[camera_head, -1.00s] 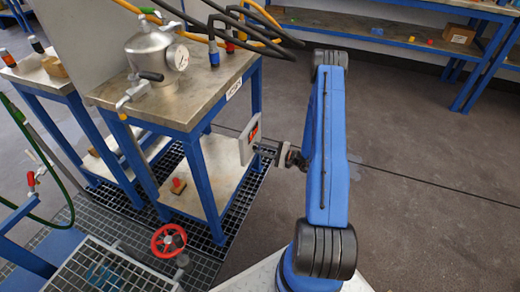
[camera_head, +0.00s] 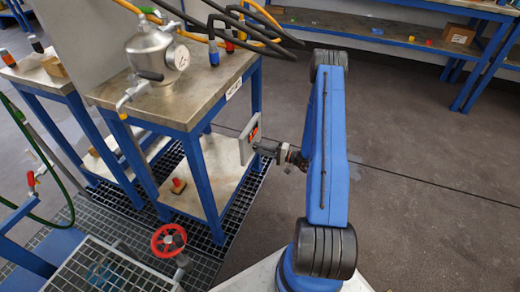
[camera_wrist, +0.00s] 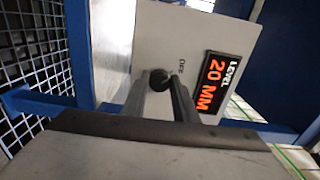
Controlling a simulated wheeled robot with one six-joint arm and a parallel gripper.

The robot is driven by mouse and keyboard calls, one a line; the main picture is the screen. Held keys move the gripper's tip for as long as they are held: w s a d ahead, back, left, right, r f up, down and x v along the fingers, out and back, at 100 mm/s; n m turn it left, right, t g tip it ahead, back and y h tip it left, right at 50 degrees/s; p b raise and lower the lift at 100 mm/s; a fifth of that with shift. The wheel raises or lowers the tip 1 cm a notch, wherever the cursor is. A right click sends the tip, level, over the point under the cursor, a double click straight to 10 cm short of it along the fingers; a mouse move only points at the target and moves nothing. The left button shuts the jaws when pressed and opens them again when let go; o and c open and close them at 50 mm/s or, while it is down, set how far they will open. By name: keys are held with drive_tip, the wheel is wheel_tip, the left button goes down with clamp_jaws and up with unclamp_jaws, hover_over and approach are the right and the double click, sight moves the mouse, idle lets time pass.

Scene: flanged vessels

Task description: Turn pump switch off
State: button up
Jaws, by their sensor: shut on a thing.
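The grey control panel (camera_head: 249,140) hangs at the side of the blue-framed table. In the wrist view the panel (camera_wrist: 200,40) carries the word OFF and a display (camera_wrist: 213,83) reading LEVEL 20 MM in red. The pump switch (camera_wrist: 160,78) is a small dark round knob just below the word OFF. My gripper (camera_head: 263,150) reaches the panel from the right. In the wrist view my gripper (camera_wrist: 161,90) is shut on the knob, one finger on each side. The fingers hide part of the knob, and I cannot tell which way it points.
The steel-topped table (camera_head: 185,112) carries a metal vessel (camera_head: 152,52) with a gauge, hoses and valves. A red handwheel (camera_head: 168,240) stands in front over floor grating. The floor to the right is clear. A blue bench (camera_head: 400,40) stands at the back.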

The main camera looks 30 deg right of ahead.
drive_tip(key=o, duration=1.1)
drive_tip(key=shift+c, duration=0.2)
drive_tip(key=v, duration=1.7)
drive_tip(key=shift+s+d, duration=0.2)
drive_tip(key=shift+s, duration=0.05)
drive_tip(key=shift+f, duration=0.1)
